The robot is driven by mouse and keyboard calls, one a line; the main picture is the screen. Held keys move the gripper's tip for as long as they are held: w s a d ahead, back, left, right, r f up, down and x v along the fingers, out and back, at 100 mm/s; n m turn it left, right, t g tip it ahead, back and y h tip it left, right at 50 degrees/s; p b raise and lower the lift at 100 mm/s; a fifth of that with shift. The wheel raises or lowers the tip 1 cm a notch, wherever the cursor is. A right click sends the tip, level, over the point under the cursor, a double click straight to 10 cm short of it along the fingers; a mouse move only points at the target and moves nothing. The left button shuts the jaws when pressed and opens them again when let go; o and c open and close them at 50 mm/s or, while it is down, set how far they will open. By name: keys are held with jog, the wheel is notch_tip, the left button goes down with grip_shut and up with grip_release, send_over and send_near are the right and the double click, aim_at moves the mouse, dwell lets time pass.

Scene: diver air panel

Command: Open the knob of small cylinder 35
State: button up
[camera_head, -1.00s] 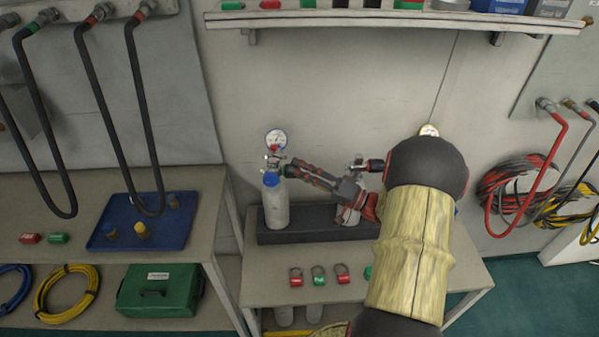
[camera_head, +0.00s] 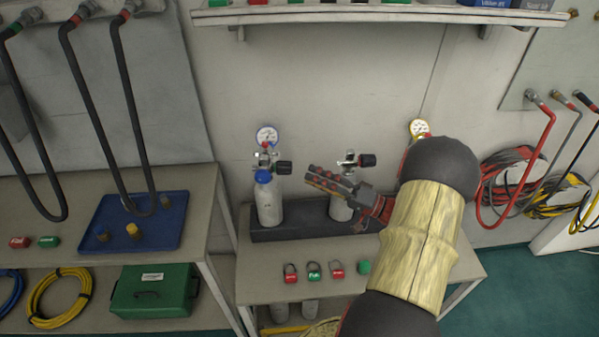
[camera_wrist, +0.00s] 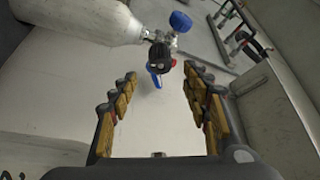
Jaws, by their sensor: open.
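A small white cylinder (camera_head: 268,206) with a blue collar stands at the left of a dark rack, with a round gauge and a black knob (camera_head: 284,167) on its valve's right side. A second small cylinder (camera_head: 340,209) stands to its right, partly hidden by my gripper, with a black and red knob (camera_head: 367,160). I cannot read which is 35. My gripper (camera_head: 312,178) is open and empty, its fingers pointing left just right of the first cylinder's knob, apart from it. In the wrist view a white cylinder (camera_wrist: 90,20) and its dark knob (camera_wrist: 163,53) show beyond the open fingers (camera_wrist: 160,74).
Red and green tags (camera_head: 314,271) lie on the table in front of the dark rack (camera_head: 290,230). A blue tray (camera_head: 160,238) is on the left bench. A shelf (camera_head: 370,14) runs above.

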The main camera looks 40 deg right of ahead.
jog(key=shift+v, duration=2.3)
